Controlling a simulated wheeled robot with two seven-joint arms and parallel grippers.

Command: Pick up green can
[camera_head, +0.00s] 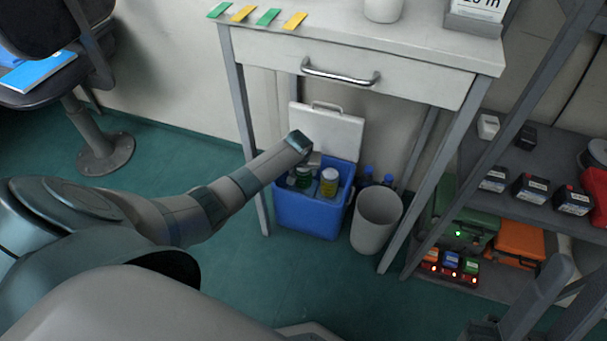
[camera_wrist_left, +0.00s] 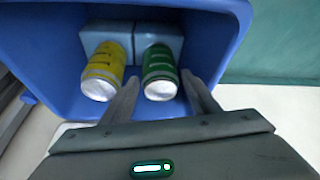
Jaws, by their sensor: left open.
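The green can (camera_head: 303,178) stands in the blue cooler box (camera_head: 309,219) under the table. In the left wrist view the green can (camera_wrist_left: 159,72) shows its silver end, with a yellow can (camera_wrist_left: 103,72) to its left. My left gripper (camera_wrist_left: 160,80) is open, with one finger on each side of the green can's near end. I cannot tell whether the fingers touch it. In the head view my left arm reaches down to the box, and its wrist hides part of the opening and the fingers. The yellow can (camera_head: 329,183) stands to the right of the green one.
The cooler's white lid (camera_head: 335,130) stands open behind it, under the drawer table (camera_head: 400,77). A grey bin (camera_head: 375,222) and blue-capped bottles (camera_head: 367,173) are to its right. A shelf (camera_head: 555,150) with boxes stands further right. Pale blocks (camera_wrist_left: 158,38) lie behind the cans.

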